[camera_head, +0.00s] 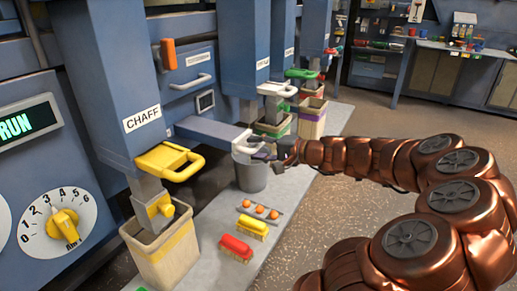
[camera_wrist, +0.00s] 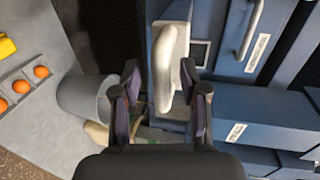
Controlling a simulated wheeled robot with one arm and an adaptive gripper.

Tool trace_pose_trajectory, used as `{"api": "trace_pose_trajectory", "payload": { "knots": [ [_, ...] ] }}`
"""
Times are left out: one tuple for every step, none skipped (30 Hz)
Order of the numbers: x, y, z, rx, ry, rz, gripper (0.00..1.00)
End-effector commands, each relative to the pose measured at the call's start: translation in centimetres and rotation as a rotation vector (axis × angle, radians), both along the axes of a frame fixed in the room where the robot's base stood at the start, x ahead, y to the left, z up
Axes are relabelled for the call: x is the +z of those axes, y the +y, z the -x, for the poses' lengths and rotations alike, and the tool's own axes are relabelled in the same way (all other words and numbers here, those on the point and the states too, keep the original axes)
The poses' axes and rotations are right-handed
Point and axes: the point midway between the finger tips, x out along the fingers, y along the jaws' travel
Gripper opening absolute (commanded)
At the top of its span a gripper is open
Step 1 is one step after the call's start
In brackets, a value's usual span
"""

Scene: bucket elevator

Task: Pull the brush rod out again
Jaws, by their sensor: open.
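A white handle (camera_wrist: 162,72) stands between the two fingers of my gripper (camera_wrist: 160,105) in the wrist view. The fingers are open, with a gap visible beside the handle. In the head view my gripper (camera_head: 268,153) is at the white handle (camera_head: 246,141) on the end of a blue-grey box that sticks out from the machine, above a grey bucket (camera_head: 251,174). I cannot tell whether this handle belongs to the brush rod; no rod or bristles show there.
A yellow slide handle (camera_head: 170,162) labelled CHAFF sits above a bin (camera_head: 160,255) at left. Red and yellow brushes (camera_head: 236,248) and a rack of orange balls (camera_head: 260,211) lie on the grey platform. Open floor (camera_head: 330,215) is at right. The bucket (camera_wrist: 85,98) is left of my gripper.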

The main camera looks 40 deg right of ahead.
Motion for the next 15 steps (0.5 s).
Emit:
{"api": "trace_pose_trajectory", "payload": {
  "knots": [
    [0.0, 0.0, 0.0, 0.0, 0.0, 0.0, 0.43],
    [0.0, 0.0, 0.0, 0.0, 0.0, 0.0, 0.43],
    [0.0, 0.0, 0.1, 0.0, 0.0, 0.0, 0.43],
    [0.1, -0.1, 0.1, 0.0, -0.001, 0.0, 0.43],
    [0.1, -0.1, 0.2, -0.001, -0.001, 0.0, 0.43],
    [0.2, -0.2, 0.4, -0.002, -0.001, 0.0, 0.43],
    [0.2, -0.3, 0.6, -0.002, -0.001, 0.0, 0.43],
    [0.3, -0.5, 0.9, -0.003, -0.001, 0.0, 0.43],
    [0.3, -0.6, 1.3, -0.003, 0.0, 0.001, 0.43],
    [0.4, -0.7, 1.6, -0.003, 0.0, 0.001, 0.43],
    [0.5, -0.9, 2.0, -0.003, 0.0, 0.001, 0.43],
    [0.7, -1.1, 2.6, -0.003, -0.001, 0.0, 0.43],
    [0.8, -1.3, 3.0, -0.002, -0.002, 0.0, 0.43],
    [0.9, -1.5, 3.5, -0.003, -0.002, 0.001, 0.43],
    [1.0, -1.7, 4.1, -0.004, -0.001, 0.0, 0.43]
  ]
}}
